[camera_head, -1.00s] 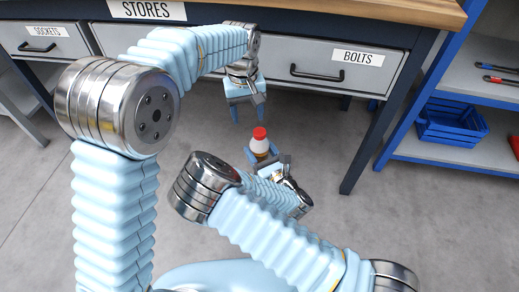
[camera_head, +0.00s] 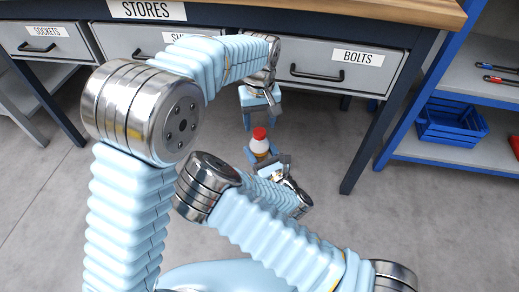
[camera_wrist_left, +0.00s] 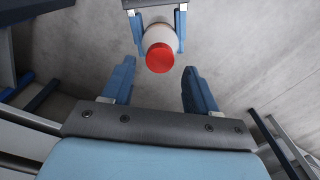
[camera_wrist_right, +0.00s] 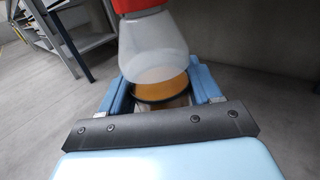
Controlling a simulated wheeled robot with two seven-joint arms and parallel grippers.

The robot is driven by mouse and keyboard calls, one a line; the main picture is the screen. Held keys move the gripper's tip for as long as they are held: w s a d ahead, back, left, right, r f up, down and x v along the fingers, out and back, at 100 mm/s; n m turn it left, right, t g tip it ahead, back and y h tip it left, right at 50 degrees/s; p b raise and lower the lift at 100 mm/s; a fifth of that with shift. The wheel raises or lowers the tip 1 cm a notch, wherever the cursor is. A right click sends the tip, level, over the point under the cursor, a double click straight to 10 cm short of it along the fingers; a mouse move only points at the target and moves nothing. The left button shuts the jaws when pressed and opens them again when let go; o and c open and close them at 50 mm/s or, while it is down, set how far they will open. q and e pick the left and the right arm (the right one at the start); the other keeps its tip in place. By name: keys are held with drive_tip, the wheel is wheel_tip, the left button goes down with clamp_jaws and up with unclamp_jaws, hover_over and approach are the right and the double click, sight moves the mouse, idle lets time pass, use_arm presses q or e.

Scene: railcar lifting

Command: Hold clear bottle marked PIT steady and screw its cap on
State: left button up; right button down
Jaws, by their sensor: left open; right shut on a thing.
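A clear bottle (camera_head: 259,148) with orange-brown contents stands roughly upright between the fingers of my right gripper (camera_head: 263,156). The right wrist view shows those fingers shut around the lower part of the bottle (camera_wrist_right: 152,52). A red cap (camera_head: 259,133) sits at the top of the bottle; I cannot tell how tightly it is seated. My left gripper (camera_head: 262,121) is open and empty, just above the cap. In the left wrist view the red cap (camera_wrist_left: 160,58) lies near the gap between the open fingertips, apart from them. No PIT marking is readable.
A workbench (camera_head: 350,12) with labelled drawers stands behind the grippers. A drawer marked BOLTS (camera_head: 340,72) is close to my left gripper. A blue shelf unit with a blue crate (camera_head: 452,122) stands at the right. The grey floor around the bottle is clear.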

sight(259, 131)
use_arm(q)
drive_tip(key=shift+f, duration=1.65)
clamp_jaws()
drive_tip(key=m, duration=0.5)
drive_tip(key=shift+o, duration=0.2)
unclamp_jaws()
drive_tip(key=shift+r, duration=2.25)
